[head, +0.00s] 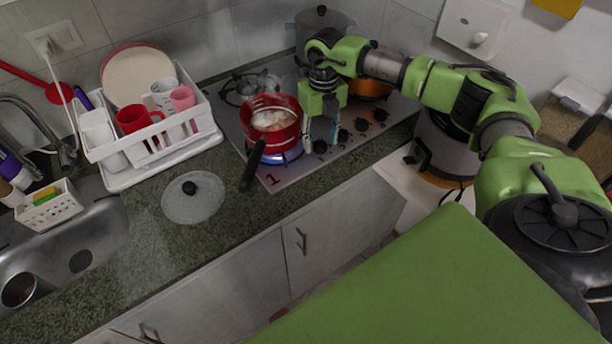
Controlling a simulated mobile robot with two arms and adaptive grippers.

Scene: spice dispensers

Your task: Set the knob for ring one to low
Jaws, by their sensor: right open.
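The cooktop (292,174) is set in the counter, with a row of black knobs along its right part. The nearest knob (320,147) is closest to the printed number 1 (272,181) and probably belongs to ring one; its setting is too small to read. A blue flame (286,157) burns under a red pot (271,132) on the front ring. My right gripper (321,138) is open and points down at the nearest knob, right of the pot. I cannot tell whether it touches the knob. My left gripper is out of view.
The pot's black handle (253,166) sticks out over the front edge. A glass lid (194,204) lies on the counter. A white dish rack (150,149) stands left of the cooktop. An orange pan (371,89) and a grey pot (318,25) stand behind my right arm.

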